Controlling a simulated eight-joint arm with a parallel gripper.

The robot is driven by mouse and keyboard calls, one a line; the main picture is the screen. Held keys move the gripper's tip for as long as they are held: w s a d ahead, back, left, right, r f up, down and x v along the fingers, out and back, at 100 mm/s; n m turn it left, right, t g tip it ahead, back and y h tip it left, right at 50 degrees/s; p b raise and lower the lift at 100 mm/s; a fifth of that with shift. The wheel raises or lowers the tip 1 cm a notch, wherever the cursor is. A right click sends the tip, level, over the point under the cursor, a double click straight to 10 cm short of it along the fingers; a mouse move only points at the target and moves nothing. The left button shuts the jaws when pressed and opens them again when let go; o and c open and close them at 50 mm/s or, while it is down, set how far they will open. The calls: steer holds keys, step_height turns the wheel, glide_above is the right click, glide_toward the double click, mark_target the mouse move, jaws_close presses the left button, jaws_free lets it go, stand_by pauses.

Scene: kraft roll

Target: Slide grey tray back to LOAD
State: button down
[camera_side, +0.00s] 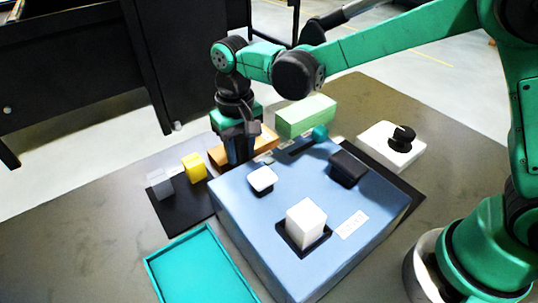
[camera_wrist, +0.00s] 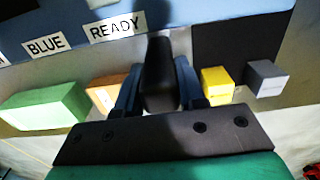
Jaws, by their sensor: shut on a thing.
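My gripper (camera_side: 238,152) stands at the far left corner of the blue box (camera_side: 240,215) in the side view. In the wrist view my gripper (camera_wrist: 157,85) is shut on an upright black handle (camera_wrist: 158,70), which sits between its blue fingers. The handle is hidden by my gripper in the side view. A READY label (camera_wrist: 118,27) lies just left of the handle, on the panel in the wrist view. I cannot make out a grey tray or a LOAD label. What the handle is fixed to is not clear.
Yellow (camera_side: 194,167) and grey (camera_side: 160,184) blocks stand on a black mat (camera_side: 180,213) left of the box. Orange (camera_side: 226,152) and green (camera_side: 306,116) blocks stand behind. A teal tray (camera_side: 155,280) lies in front. A white block (camera_side: 306,222) rises from the box.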

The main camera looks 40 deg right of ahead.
steer(key=d, duration=2.1)
steer(key=shift+d, duration=0.1)
steer(key=c, duration=0.5)
jaws_free()
step_height(320, 180, up, 6)
steer(key=shift+f, duration=0.15)
